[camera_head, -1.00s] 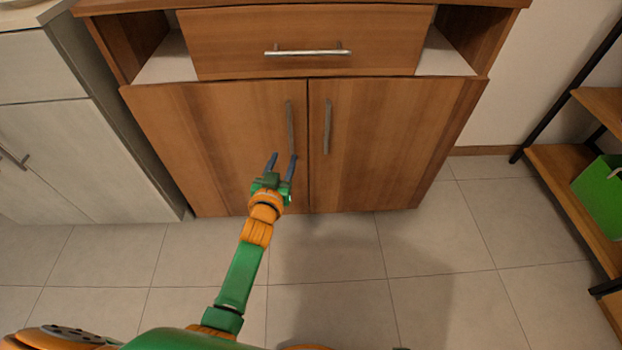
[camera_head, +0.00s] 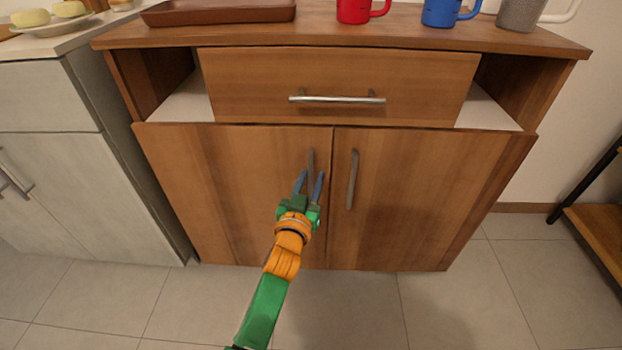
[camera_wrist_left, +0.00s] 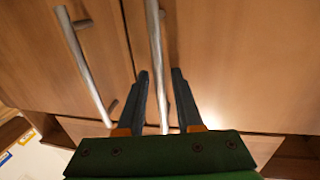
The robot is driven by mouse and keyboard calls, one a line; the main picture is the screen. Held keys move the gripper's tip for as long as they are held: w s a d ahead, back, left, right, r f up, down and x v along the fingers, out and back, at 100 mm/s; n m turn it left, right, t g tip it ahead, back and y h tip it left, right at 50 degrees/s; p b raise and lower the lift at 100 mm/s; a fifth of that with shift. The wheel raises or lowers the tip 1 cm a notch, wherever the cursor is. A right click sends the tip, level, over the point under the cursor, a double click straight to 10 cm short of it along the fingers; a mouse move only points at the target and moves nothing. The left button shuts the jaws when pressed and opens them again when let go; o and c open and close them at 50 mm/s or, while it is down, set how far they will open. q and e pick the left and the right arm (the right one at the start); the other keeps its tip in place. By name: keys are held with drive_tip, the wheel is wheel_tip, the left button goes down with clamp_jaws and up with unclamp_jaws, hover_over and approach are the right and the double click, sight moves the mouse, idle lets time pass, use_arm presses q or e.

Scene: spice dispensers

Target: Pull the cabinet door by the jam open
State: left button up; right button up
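The wooden cabinet has a left door (camera_head: 235,180) and a right door (camera_head: 430,190), both shut. The left door has an upright metal handle (camera_head: 311,162), and the right door has its own (camera_head: 352,180). My left gripper (camera_head: 308,184) is open at the left door's handle, its lower part hidden by the gripper. In the left wrist view, one handle (camera_wrist_left: 155,55) runs between the two open fingers (camera_wrist_left: 163,85), which do not look closed on it. The other handle (camera_wrist_left: 85,65) stands to the left there. No jam is seen. My right gripper is out of view.
A drawer (camera_head: 340,85) with a horizontal handle is above the doors. A brown tray (camera_head: 215,12), a red mug (camera_head: 353,10) and a blue mug (camera_head: 440,12) stand on top. A pale cabinet (camera_head: 60,190) stands at left. The tiled floor (camera_head: 350,310) in front is clear.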

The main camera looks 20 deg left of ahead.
use_arm(q)
clamp_jaws()
idle(1.2)
